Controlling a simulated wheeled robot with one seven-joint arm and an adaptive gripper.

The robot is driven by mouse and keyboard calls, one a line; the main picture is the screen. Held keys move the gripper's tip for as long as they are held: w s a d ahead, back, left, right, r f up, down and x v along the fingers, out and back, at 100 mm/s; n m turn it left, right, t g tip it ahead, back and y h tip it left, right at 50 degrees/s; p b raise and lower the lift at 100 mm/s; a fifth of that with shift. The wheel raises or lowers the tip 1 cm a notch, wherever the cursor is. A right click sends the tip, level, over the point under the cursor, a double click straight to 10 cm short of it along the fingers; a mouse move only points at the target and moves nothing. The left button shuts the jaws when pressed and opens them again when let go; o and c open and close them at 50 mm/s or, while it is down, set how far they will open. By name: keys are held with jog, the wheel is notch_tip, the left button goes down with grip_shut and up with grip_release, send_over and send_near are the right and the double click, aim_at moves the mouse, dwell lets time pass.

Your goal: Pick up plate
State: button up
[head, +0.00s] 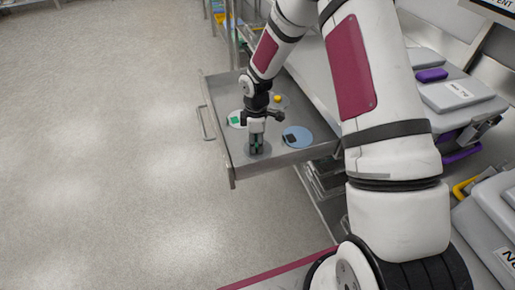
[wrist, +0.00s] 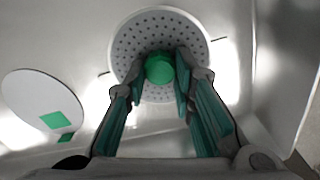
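A round grey perforated plate (wrist: 160,23) with a green knob (wrist: 159,68) at its centre lies below my gripper in the wrist view. In the head view the plate (head: 257,151) is mostly hidden under the gripper, near the drawer's front corner. My gripper (head: 257,149) points straight down over it. In the wrist view the gripper (wrist: 160,78) has one finger on each side of the knob, with a narrow gap seeming to show on both sides. Whether the fingers touch the knob is hard to tell.
The open metal drawer (head: 212,95) also holds a white disc with a green square (head: 237,119), a blue disc with a dark block (head: 297,136) and a disc with a yellow knob (head: 278,99). Grey floor at left is clear.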

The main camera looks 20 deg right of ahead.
grip_shut()
